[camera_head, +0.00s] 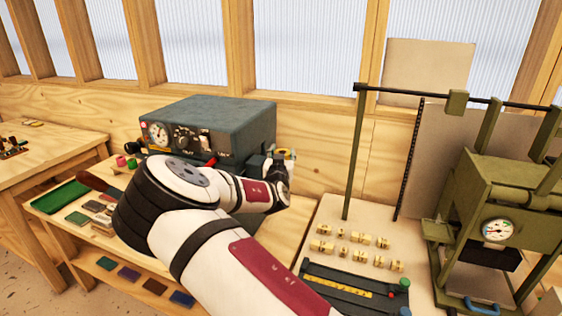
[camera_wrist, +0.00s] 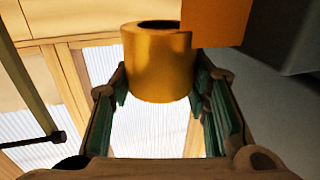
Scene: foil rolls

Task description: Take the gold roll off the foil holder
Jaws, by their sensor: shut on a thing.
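The gold roll (camera_wrist: 157,62) is a short gold cylinder with a dark hollow core, seen at the top middle of the wrist view. My gripper (camera_wrist: 162,80) has its two green-padded fingers on either side of it and is shut on it. An orange block-like piece (camera_wrist: 216,20) overlaps the roll's upper right edge; I cannot tell whether it is part of the foil holder. In the head view my gripper (camera_head: 283,160) is at the right end of the grey machine (camera_head: 215,125), with a small gold patch showing beside it. My arm hides much of this spot.
Gold letter blocks (camera_head: 350,240) and a dark composing tool (camera_head: 350,285) lie on the bench to the right. A green press (camera_head: 500,220) stands at far right, with a dark rail (camera_head: 440,98) above. A green tray (camera_head: 60,196) and coloured pieces lie at left.

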